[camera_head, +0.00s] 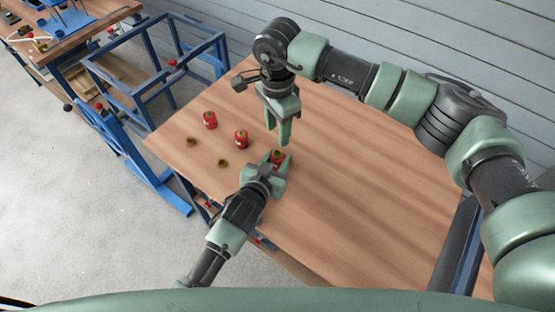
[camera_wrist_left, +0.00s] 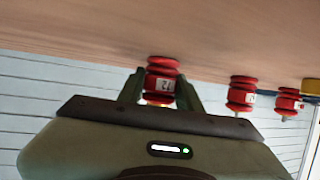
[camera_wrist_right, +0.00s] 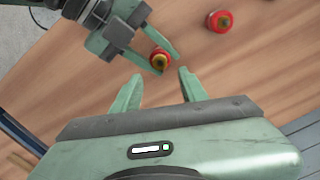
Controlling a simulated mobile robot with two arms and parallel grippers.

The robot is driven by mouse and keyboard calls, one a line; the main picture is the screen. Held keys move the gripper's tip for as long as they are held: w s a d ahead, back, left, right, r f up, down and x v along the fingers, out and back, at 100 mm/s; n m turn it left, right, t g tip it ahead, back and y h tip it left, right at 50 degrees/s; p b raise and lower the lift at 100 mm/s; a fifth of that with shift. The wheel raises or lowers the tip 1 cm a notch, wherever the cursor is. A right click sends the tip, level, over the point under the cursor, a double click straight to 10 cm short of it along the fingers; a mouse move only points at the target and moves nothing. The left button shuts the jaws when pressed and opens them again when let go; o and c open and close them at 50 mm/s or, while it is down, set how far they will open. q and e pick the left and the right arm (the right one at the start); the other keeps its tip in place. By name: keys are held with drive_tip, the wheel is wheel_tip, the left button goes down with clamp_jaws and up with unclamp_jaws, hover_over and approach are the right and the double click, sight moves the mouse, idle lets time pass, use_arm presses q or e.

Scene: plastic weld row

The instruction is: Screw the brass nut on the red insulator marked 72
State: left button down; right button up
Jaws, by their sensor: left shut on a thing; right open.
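A red insulator (camera_head: 277,155) with a brass-coloured top stands upright on the wooden table. In the left wrist view, the insulator (camera_wrist_left: 160,80) carries a white label that appears upside down and seems to read 72. My left gripper (camera_head: 280,160) is shut around it from the side. My right gripper (camera_head: 284,142) is open and empty, pointing down just above it. In the right wrist view, the held insulator (camera_wrist_right: 159,58) lies just beyond my open right fingers (camera_wrist_right: 160,76). Two brass nuts, one (camera_head: 222,163) nearer and one (camera_head: 191,141) farther left, lie on the table.
Two other red insulators, one (camera_head: 241,139) near the held one and one (camera_head: 210,120) farther left, stand on the table (camera_head: 350,200). The table's right side is clear. A blue frame (camera_head: 160,75) stands beyond the left edge, with a cluttered bench (camera_head: 75,35) behind.

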sight(277, 152)
use_arm(q)
drive_tip(key=shift+f, duration=0.1)
use_arm(e)
drive_tip(key=shift+r, duration=0.1)
drive_tip(key=shift+c, duration=1)
drive_tip(key=shift+f, duration=4)
clamp_jaws()
